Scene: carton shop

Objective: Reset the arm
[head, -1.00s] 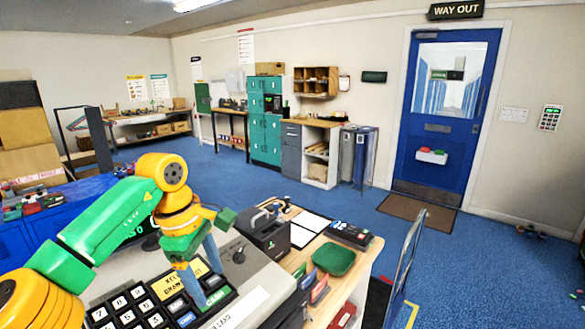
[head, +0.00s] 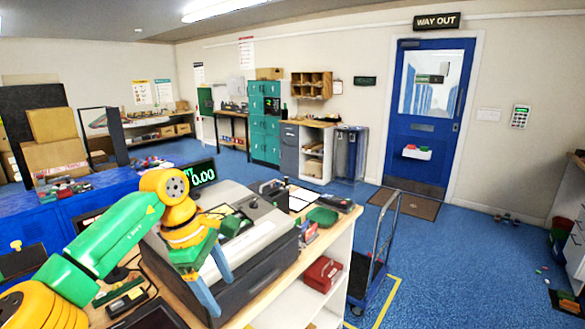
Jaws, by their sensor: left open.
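My left arm comes in from the lower left, green with orange joints. My left gripper (head: 214,280) points down with its two blue-grey fingers apart and nothing between them. It hangs in front of the grey cash register (head: 262,236), near the register's front left part. Whether a finger touches the register I cannot tell. My right gripper is not in view.
The register stands on a wooden counter (head: 262,305) with a green tray (head: 322,217) at its far end. A red box (head: 322,273) sits on the counter's shelf.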

